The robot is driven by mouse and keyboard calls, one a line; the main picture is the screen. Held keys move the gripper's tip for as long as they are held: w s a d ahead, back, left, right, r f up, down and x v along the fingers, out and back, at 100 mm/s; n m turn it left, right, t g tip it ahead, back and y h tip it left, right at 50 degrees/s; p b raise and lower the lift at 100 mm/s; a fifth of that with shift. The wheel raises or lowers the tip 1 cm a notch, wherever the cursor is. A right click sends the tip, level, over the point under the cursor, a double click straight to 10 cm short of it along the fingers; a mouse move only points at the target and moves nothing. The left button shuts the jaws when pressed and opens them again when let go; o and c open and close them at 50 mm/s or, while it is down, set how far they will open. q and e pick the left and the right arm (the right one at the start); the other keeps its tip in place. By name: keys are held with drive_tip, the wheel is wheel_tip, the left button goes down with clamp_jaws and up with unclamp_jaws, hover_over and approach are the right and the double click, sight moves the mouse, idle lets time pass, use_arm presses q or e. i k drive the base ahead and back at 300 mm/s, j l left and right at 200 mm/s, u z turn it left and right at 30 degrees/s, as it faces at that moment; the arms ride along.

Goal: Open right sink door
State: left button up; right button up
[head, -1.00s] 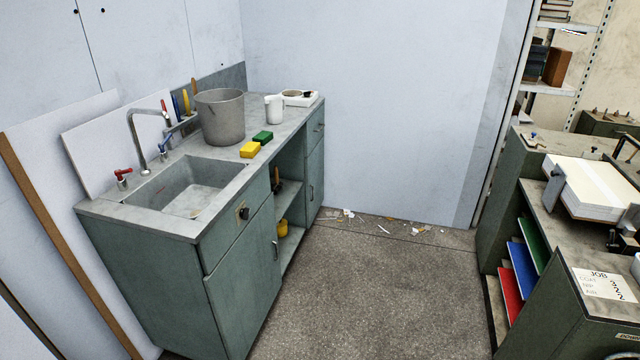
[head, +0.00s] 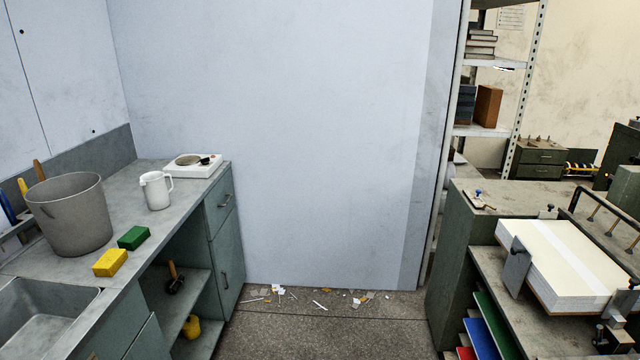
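The sink unit is a grey-green cabinet with a worktop (head: 118,195) at the left of the head view. Its right door (head: 228,265) is at the far end, below a small drawer (head: 220,199). The sink basin (head: 40,310) is cut off at the lower left, with only the top of the left cabinet front (head: 145,340) showing. Neither of my grippers is in view.
A grey bucket (head: 70,215), a white jug (head: 156,190), a yellow sponge (head: 110,263) and a green sponge (head: 134,237) stand on the worktop. Scraps (head: 320,304) litter the floor by the wall. A green bench (head: 455,240) stands at the right.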

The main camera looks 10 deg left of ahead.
sight(226, 250)
drive_tip(key=i+u, duration=0.1)
drive_tip(key=i, duration=0.6)
drive_tip(key=i+l, duration=0.15)
drive_tip(key=i, duration=0.55)
drive_tip(key=i+u, duration=0.15)
drive_tip(key=i, duration=0.55)
drive_tip(key=l, duration=0.1)
